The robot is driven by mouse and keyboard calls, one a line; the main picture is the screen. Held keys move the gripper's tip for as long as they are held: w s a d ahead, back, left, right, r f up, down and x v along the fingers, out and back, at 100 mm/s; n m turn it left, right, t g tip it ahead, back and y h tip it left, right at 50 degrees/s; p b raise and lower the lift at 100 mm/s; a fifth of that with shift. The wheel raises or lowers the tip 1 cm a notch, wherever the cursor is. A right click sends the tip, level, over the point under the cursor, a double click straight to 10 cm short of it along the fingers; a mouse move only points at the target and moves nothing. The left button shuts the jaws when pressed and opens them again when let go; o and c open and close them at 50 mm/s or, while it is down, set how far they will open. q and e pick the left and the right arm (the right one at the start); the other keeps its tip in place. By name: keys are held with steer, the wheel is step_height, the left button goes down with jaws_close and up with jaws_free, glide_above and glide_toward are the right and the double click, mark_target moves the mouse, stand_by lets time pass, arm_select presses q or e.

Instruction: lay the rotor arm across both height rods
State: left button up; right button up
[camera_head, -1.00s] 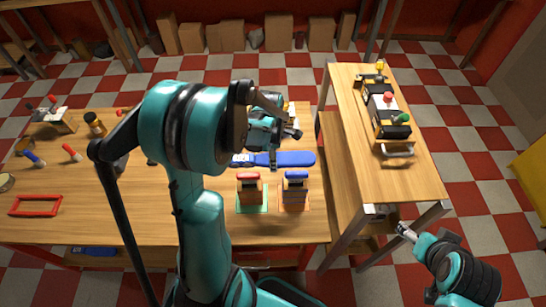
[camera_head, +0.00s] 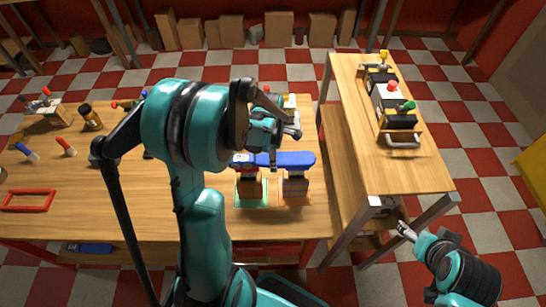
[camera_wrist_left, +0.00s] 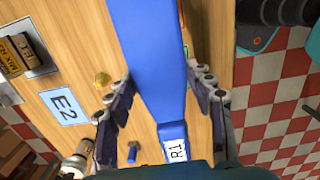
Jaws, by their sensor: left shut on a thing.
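The rotor arm is a long blue bar (camera_head: 285,159) with a white end label; its R1 label shows in the left wrist view (camera_wrist_left: 150,60). My left gripper (camera_wrist_left: 160,90) is shut on it, one finger on each side. In the head view the bar lies level across the tops of the left height rod (camera_head: 251,188), on a green-edged pad, and the right height rod (camera_head: 295,188), on an orange-edged pad. I cannot tell whether it touches them or hovers just above. It hides their tops. My right gripper (camera_head: 404,231) is away at lower right, too small to read.
The wooden workbench (camera_head: 130,215) holds a red frame (camera_head: 28,200), a dark bottle (camera_head: 91,119) and small tools at left. A second table (camera_head: 355,110) at right carries a device with coloured knobs (camera_head: 392,105).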

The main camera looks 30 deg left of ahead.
arm_select(q)
steer(key=shift+f+b, duration=0.5)
steer(key=shift+f, duration=0.05)
steer(key=o, duration=1.5)
steer(key=shift+r, duration=0.1)
steer(key=r, duration=1.1)
steer(key=shift+s+a+r, duration=0.15)
steer(key=shift+a+r, duration=0.05)
steer(key=shift+r, duration=0.2)
steer(key=s+d+f+m+t+b, duration=0.2)
steer(key=s+d+f+m+b, duration=0.1)
steer(key=m, duration=0.5)
steer(key=s+d+f+m+t+b, duration=0.2)
steer(key=s+d+f+m+b, duration=0.1)
steer(key=m, duration=0.5)
steer(key=s+d+f+m+t+b, duration=0.2)
steer(key=s+d+m+b, duration=0.3)
steer(key=m, duration=0.3)
steer(key=shift+f+t+b, duration=0.4)
steer(key=shift+f+b, duration=0.5)
